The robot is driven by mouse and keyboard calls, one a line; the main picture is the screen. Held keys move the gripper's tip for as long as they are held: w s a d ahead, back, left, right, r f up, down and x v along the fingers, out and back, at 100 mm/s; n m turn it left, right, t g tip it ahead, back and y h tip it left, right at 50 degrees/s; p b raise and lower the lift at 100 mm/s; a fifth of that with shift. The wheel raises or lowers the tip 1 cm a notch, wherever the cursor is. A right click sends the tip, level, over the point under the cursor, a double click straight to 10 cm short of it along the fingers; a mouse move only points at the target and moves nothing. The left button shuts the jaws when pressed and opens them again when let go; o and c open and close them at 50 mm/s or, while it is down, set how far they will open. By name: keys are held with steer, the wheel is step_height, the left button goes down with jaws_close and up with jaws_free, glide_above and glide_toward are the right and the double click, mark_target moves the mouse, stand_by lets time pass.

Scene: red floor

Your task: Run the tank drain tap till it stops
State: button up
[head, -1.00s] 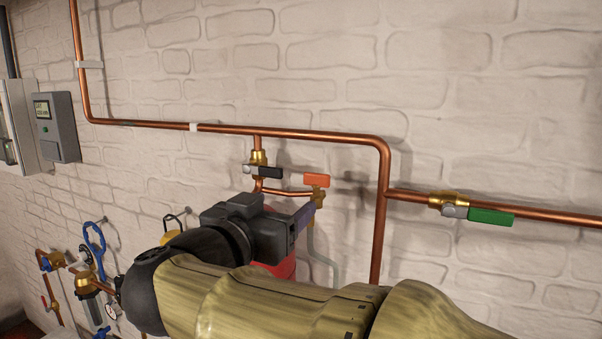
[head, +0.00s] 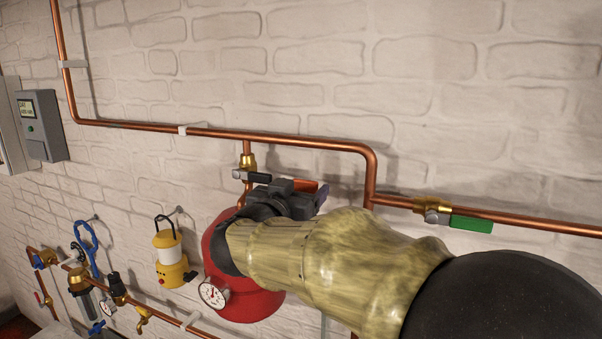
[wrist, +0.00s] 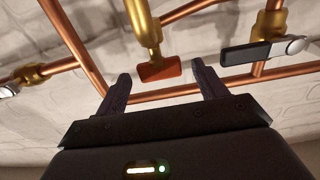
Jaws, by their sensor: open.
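An orange-red lever handle (head: 304,185) on a brass valve sits on the copper pipework above a red tank (head: 250,303). In the head view my gripper (head: 321,195) partly hides this handle and its valve. In the wrist view the handle (wrist: 160,68) lies between the two fingertips of my gripper (wrist: 162,75), with space on both sides. The gripper is open and holds nothing. I cannot tell whether the handle is deep enough to be between the pads. No label shows which valve is the tank drain tap.
A black lever handle (head: 258,177) is close by, left of the orange one; it also shows in the wrist view (wrist: 246,53). A green lever (head: 472,225) is farther right. A yellow lantern (head: 170,256) and a gauge (head: 212,294) are left of my arm.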

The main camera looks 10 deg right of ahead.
mark_target(304, 186)
steer(key=p+x, duration=0.1)
steer(key=x, duration=0.3)
steer(key=shift+w+d, duration=0.2)
steer(key=shift+w, duration=0.1)
steer(key=c, duration=1)
